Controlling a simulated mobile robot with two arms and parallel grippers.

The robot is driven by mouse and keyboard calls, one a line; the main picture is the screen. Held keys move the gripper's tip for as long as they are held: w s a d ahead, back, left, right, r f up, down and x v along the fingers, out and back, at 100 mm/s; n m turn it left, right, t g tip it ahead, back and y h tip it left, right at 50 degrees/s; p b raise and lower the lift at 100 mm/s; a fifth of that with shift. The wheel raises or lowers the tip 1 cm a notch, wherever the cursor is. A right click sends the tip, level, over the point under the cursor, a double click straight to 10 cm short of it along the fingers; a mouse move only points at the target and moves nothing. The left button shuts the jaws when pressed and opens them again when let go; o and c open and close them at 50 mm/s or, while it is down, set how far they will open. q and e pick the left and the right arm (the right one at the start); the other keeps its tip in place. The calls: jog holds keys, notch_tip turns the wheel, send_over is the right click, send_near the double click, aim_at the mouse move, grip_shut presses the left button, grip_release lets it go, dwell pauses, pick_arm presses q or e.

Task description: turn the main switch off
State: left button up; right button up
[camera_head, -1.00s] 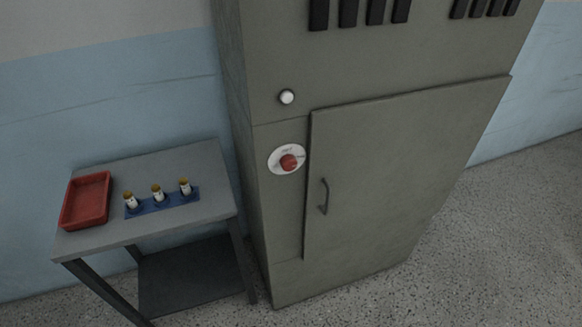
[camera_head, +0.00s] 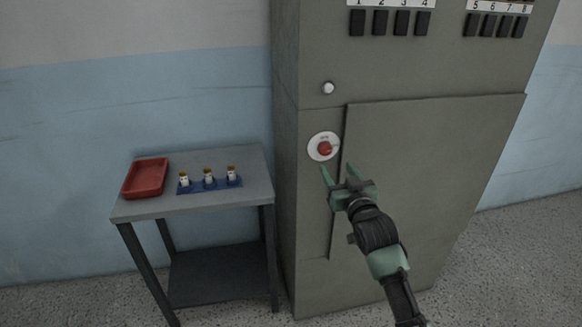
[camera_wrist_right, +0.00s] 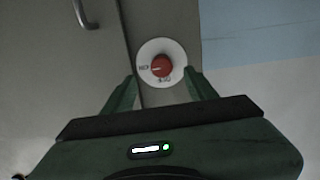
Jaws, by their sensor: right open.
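The main switch is a red rotary knob (camera_head: 325,148) on a round white plate (camera_head: 316,140), on the front of the grey cabinet (camera_head: 311,200), left of its door. In the right wrist view the red knob (camera_wrist_right: 162,66) shows ahead, between the fingers, with small lettering around it. I cannot read its setting for sure. My right gripper (camera_head: 337,170) is open and empty, with its fingertips just below the plate in the head view. In the right wrist view the open fingers (camera_wrist_right: 161,88) sit either side of the plate's lower part. My left gripper is not in view.
A white round lamp or button (camera_head: 328,88) sits above the switch. Numbered black switches (camera_head: 390,22) line the cabinet's top. The door handle (camera_wrist_right: 85,13) is near the gripper. A side table (camera_head: 190,207) at left holds a red tray (camera_head: 146,177) and a blue rack (camera_head: 210,186) with several fuse-like pieces.

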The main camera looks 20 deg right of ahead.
aim_at(326, 150)
jog(key=x, duration=0.4)
jog(key=r+p+x, duration=0.1)
jog(key=x, duration=0.1)
jog(key=shift+w+d+r, duration=0.1)
jog(key=shift+w, duration=0.3)
jog(key=shift+w+d, duration=0.15)
jog(key=shift+w, duration=0.55)
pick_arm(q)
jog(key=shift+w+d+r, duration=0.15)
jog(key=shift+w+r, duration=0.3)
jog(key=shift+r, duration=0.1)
pick_arm(e)
grip_shut()
